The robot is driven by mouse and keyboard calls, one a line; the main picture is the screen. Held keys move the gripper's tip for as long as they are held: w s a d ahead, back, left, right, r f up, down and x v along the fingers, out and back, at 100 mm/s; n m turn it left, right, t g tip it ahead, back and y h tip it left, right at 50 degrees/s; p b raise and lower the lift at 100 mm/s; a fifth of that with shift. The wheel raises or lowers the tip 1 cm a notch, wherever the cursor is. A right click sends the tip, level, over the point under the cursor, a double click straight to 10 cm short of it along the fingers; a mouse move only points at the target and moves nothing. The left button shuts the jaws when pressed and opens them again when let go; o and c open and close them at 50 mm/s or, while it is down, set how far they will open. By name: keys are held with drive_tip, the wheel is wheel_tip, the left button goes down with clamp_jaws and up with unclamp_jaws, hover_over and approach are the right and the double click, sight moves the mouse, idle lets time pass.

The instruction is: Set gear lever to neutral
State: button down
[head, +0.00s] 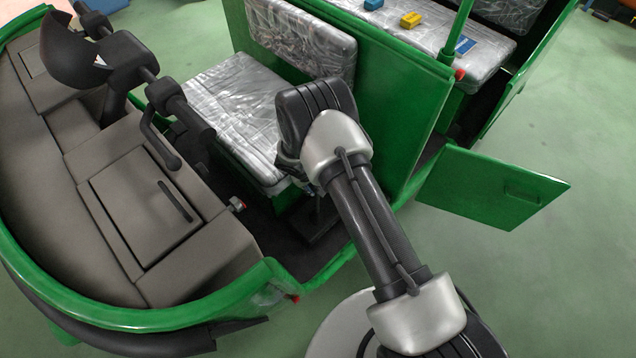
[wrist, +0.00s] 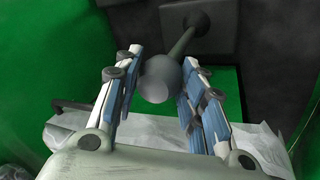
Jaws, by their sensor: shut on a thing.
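The gear lever (wrist: 160,79) shows in the wrist view as a grey rod with a round knob facing the camera. Its shaft runs up and away to a dark boxy mount. My gripper (wrist: 163,65) has its two blue-padded fingers on either side of the knob and is shut on it. In the head view my arm reaches down beside the front seat, and my wrist hides the gripper and most of the lever area. I cannot tell from these frames which gear position the lever is in.
The green rickshaw has a silver-covered front seat (head: 232,112) and a grey dashboard (head: 140,205) with handlebars (head: 125,60). A green side door (head: 490,188) stands open at right. Yellow (head: 410,19) and blue (head: 373,4) blocks lie on the rear seat. Green floor is clear at lower right.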

drive_tip(key=c, duration=1)
unclamp_jaws()
drive_tip(key=v, duration=1.2)
